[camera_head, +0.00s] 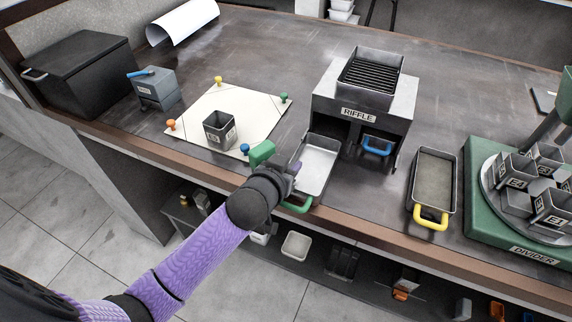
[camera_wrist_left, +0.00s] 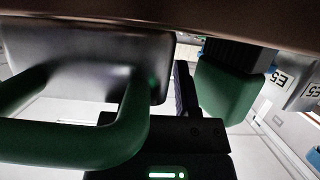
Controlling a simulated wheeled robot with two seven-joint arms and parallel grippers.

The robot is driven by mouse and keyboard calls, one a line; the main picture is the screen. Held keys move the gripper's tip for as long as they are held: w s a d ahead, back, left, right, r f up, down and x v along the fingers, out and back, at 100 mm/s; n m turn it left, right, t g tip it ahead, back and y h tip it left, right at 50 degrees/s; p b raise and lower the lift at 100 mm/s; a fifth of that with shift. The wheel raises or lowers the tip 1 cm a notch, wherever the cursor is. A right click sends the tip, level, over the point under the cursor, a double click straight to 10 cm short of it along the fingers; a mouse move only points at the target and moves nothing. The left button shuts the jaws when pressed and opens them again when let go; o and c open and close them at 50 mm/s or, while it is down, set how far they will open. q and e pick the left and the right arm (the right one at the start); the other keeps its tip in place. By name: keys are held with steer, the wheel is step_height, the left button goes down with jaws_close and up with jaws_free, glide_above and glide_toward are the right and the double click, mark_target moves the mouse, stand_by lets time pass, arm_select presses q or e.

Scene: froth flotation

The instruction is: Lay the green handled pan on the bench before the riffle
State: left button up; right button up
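The green handled pan (camera_head: 318,163) is a shallow grey metal pan at the bench front, left of and just before the riffle (camera_head: 361,92). Its green handle (camera_head: 299,207) points towards the front edge and also shows large in the left wrist view (camera_wrist_left: 75,140). My left gripper (camera_head: 291,172) is at the pan's left wall, near the handle end. One dark finger (camera_wrist_left: 185,90) stands close beside the wall; the other is hidden by the pan. The grip looks closed on the wall. Whether the pan touches the bench I cannot tell. My right gripper is not in view.
A blue handled pan (camera_head: 377,146) sits under the riffle. A yellow handled pan (camera_head: 433,183) and the green divider (camera_head: 515,215) stand to the right. A pale sheet (camera_head: 255,108) with pegs and a cup (camera_head: 219,131) lies left.

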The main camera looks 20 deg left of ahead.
arm_select(q)
steer(key=shift+s+r, duration=0.15)
steer(key=shift+r, duration=0.1)
steer(key=p+v, duration=0.4)
steer(key=v, duration=0.7)
steer(key=s+a+f+m+g, duration=0.1)
steer(key=s+f+g, duration=0.3)
steer(key=f, duration=0.8)
steer(key=s+a+f+g, duration=0.1)
steer(key=s+f+g, duration=0.35)
steer(key=f, duration=0.75)
steer(key=s+f+g, duration=0.1)
steer(key=s+f, duration=0.3)
steer(key=s, duration=0.3)
steer(key=s+f+m+g+b, duration=0.1)
steer(key=s+f, duration=0.3)
steer(key=s, duration=0.4)
steer(key=s+f+g, duration=0.2)
steer(key=s+f, duration=0.2)
steer(key=s, duration=0.3)
steer(key=shift+s+y+b, duration=0.25)
steer(key=shift+y+b, duration=0.05)
steer(key=shift+b, duration=0.1)
steer(key=shift+d+g, duration=0.15)
steer(key=shift+g, duration=0.1)
